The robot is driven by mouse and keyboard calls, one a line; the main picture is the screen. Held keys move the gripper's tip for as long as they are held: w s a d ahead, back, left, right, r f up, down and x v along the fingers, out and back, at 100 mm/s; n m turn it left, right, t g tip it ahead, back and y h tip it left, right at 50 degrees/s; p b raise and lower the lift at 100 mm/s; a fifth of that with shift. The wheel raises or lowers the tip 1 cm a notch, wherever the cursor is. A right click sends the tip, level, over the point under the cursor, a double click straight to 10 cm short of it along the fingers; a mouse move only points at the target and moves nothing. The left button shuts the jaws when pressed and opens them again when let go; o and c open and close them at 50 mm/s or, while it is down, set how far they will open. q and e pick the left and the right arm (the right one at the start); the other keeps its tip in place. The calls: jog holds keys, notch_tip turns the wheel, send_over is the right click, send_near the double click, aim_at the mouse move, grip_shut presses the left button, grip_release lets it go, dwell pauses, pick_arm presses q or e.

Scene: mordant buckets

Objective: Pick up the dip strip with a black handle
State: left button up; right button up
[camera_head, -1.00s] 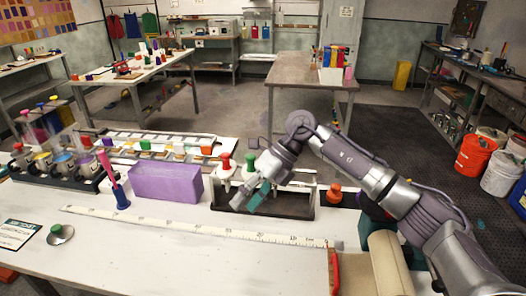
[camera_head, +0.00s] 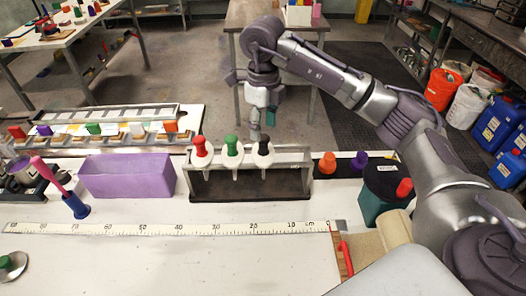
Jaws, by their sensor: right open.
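A dip strip with a black handle (camera_head: 264,148) stands upright in the right part of a grey and black rack (camera_head: 248,184) on the white table. A green-handled strip (camera_head: 232,145) and a red-handled strip (camera_head: 201,147) stand to its left in the same rack. My right gripper (camera_head: 262,124) is open and empty, pointing down. In the picture its fingertips are just above the black handle; how far behind or over it they are is hard to tell. My left gripper is not in view.
A purple bin (camera_head: 128,177) stands left of the rack. Orange (camera_head: 327,162) and dark purple stoppers and a teal container (camera_head: 385,190) with a dark lid stand to the right. A long ruler (camera_head: 170,229) lies in front; the white tabletop around it is mostly clear.

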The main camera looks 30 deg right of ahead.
aim_at(264, 137)
jog(key=shift+w+f, duration=0.1)
jog(key=shift+f, duration=0.6)
notch_tip(264, 137, down, 4)
jog(key=p, duration=0.3)
jog(key=shift+d+f, duration=0.1)
jog(key=shift+d, duration=0.05)
jog(key=shift+f, duration=0.45)
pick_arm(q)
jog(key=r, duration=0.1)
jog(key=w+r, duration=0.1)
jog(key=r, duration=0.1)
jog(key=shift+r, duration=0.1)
pick_arm(e)
jog(key=shift+c, duration=0.2)
grip_shut()
